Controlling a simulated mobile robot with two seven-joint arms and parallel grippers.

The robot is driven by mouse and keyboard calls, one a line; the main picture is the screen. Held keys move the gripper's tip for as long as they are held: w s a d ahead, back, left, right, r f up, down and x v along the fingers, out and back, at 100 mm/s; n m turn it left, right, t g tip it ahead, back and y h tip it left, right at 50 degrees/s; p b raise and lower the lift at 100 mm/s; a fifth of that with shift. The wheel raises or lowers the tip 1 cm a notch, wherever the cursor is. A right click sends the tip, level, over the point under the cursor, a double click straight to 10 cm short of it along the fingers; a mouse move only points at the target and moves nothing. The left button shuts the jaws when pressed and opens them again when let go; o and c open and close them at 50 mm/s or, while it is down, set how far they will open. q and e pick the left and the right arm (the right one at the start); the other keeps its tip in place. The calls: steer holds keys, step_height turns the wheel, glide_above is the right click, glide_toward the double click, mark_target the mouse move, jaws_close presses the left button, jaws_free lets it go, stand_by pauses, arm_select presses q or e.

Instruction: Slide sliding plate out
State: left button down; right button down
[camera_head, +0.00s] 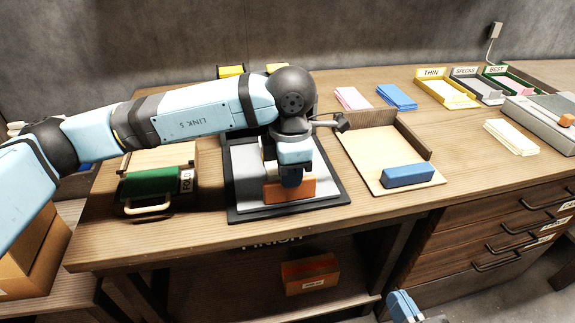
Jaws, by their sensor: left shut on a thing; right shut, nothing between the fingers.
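A flat grey plate (251,173) lies in a dark tray-like frame (236,213) on the bench, below my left arm; I take it for the sliding plate. An orange-brown block (276,192) stands upright near the plate's front edge. My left gripper (291,184) points down over the plate and is shut on this block. The gripper and wrist hide the block's upper middle and part of the plate behind. My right gripper (404,306) shows only partly at the bottom edge, in front of the bench and away from the plate; it is shut and empty.
A wooden board (367,161) with a blue block (408,175) lies to the right. A green-topped press labelled FOLD (150,183) stands left. Labelled trays (447,92) and paper stacks (396,97) lie at the back right. An orange box (310,273) sits below the bench.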

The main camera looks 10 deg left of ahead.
arm_select(q)
steer(key=shift+s+d, duration=0.15)
steer(key=shift+s, duration=0.15)
arm_select(e)
steer(key=shift+w, duration=0.1)
arm_select(q)
steer(key=c, duration=1.1)
jaws_free()
steer(key=shift+s, duration=0.15)
steer(key=shift+c, duration=0.2)
arm_select(e)
steer(key=shift+d, duration=0.1)
arm_select(q)
steer(key=shift+r, duration=0.1)
